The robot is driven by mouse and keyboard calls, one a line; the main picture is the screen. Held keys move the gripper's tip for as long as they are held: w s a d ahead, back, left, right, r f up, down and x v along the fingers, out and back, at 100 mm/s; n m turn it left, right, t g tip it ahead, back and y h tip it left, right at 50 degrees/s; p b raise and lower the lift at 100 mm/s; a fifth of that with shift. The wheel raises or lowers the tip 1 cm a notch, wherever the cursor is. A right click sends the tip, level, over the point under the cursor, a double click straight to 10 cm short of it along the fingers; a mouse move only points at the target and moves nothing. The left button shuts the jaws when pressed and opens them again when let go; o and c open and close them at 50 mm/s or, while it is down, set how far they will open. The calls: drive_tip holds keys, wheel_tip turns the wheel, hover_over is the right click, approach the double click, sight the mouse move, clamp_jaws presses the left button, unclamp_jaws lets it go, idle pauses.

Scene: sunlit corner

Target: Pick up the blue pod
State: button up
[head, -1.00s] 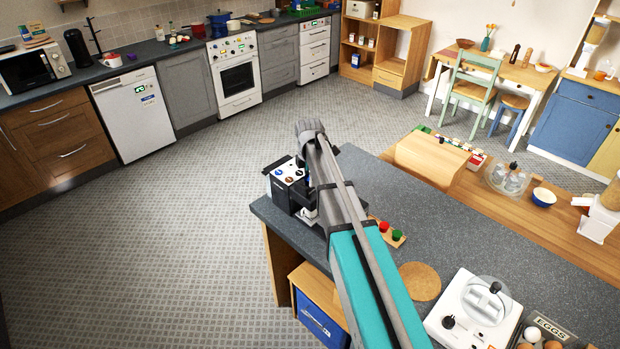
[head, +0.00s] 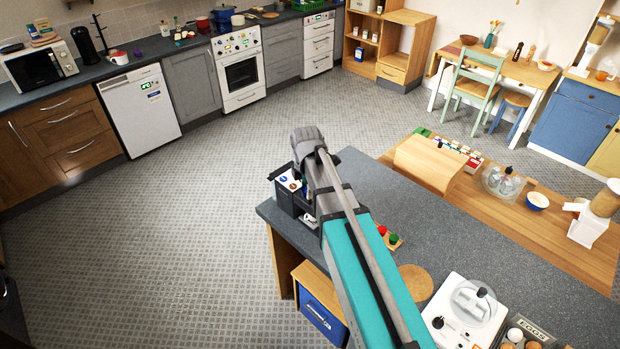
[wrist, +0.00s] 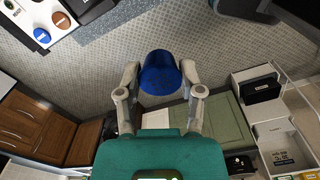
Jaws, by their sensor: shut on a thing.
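The blue pod (wrist: 160,68) is between the two fingers of my gripper (wrist: 160,80) in the wrist view. A finger is closed on each side of it, and its rounded blue face shows beyond the fingertips. The pod is clear of the pod holder. In the head view my arm hides my gripper's fingers and the pod. The pod holder (head: 290,186), a dark box with a white top, stands at the near left corner of the dark counter. It also shows at the top left of the wrist view (wrist: 24,20), with blue and brown round tops in it.
The dark counter (head: 390,205) carries red and green items (head: 388,236), a round cork mat (head: 415,282), a white appliance (head: 464,312) and an egg tray (head: 535,330). Floor (head: 180,220) left of the counter is open.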

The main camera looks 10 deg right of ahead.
drive_tip(key=shift+s+a+r+p, duration=0.2)
drive_tip(key=shift+s+r, duration=0.05)
drive_tip(key=shift+s, duration=0.35)
drive_tip(key=shift+s+a+r+p, duration=0.15)
drive_tip(key=shift+s+a+r, duration=0.1)
drive_tip(key=shift+s, duration=0.3)
drive_tip(key=shift+f, duration=0.1)
